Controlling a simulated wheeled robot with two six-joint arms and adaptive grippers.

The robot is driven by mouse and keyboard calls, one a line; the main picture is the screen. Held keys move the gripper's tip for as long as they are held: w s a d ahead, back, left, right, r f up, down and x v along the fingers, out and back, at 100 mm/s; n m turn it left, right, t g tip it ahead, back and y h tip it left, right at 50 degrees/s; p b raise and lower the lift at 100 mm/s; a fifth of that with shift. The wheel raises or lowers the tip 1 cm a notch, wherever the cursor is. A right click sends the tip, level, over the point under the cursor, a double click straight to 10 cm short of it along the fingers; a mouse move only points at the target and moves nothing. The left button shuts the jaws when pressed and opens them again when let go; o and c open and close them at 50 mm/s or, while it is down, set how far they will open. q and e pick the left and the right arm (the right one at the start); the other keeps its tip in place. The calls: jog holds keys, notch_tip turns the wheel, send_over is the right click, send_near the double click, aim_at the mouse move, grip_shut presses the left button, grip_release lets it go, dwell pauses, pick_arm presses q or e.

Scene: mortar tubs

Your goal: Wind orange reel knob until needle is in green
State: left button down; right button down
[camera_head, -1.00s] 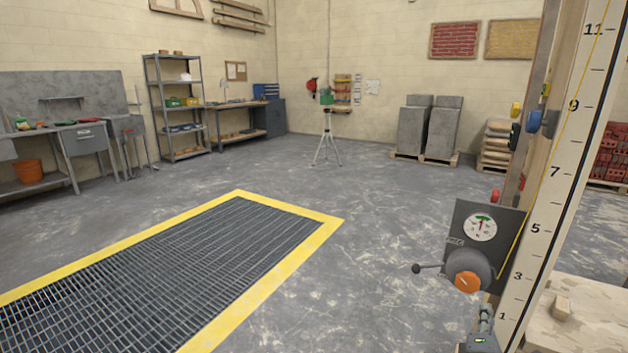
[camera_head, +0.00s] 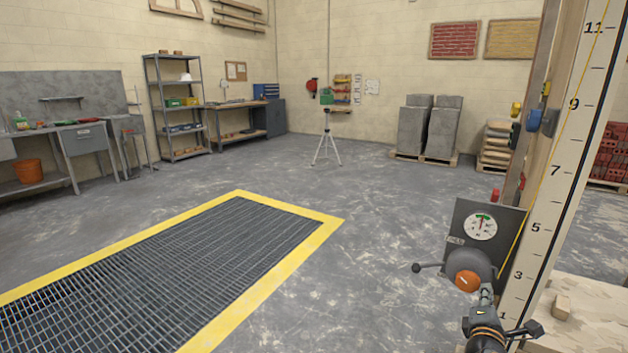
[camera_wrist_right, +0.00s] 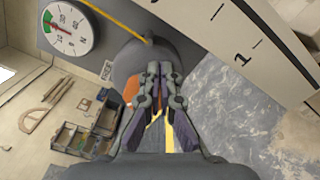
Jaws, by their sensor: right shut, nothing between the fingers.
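The orange knob (camera_head: 467,281) sits on the front of the grey reel (camera_head: 470,262); a crank with a black ball (camera_head: 416,268) sticks out to the left. Above it, a white dial (camera_head: 480,227) has a green band and a red needle pointing roughly up, near the band; its exact place is too small to tell. The dial also shows in the right wrist view (camera_wrist_right: 68,28). My right gripper (camera_head: 487,294) is shut and empty, just below and right of the knob. In the right wrist view its fingers (camera_wrist_right: 165,68) partly hide the knob (camera_wrist_right: 131,90). My left gripper is out of view.
A tall numbered scale board (camera_head: 560,170) stands right beside the reel, with a yellow line (camera_head: 513,247) running up it. A wooden block (camera_head: 561,306) lies on a pale surface at lower right. A yellow-edged floor grating (camera_head: 332,222) lies left; open floor separates it from the reel.

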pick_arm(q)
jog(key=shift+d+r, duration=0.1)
pick_arm(e)
jog(key=shift+a+f, duration=0.15)
jog(key=shift+a, duration=0.05)
dwell(0.6)
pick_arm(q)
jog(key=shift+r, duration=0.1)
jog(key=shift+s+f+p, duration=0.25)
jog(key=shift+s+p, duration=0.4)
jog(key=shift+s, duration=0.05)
pick_arm(e)
jog(key=shift+w+a+r, duration=0.1)
jog(key=shift+w+r, duration=0.05)
jog(key=shift+r, duration=0.3)
jog(key=shift+r, duration=0.1)
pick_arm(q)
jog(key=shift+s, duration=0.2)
pick_arm(e)
jog(key=shift+r, duration=0.15)
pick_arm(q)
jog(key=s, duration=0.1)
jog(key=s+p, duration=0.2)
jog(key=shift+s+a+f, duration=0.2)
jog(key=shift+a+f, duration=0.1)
pick_arm(e)
jog(key=shift+w+a+r, duration=0.25)
jog(key=shift+a+r, duration=0.1)
jog(key=shift+r, duration=0.25)
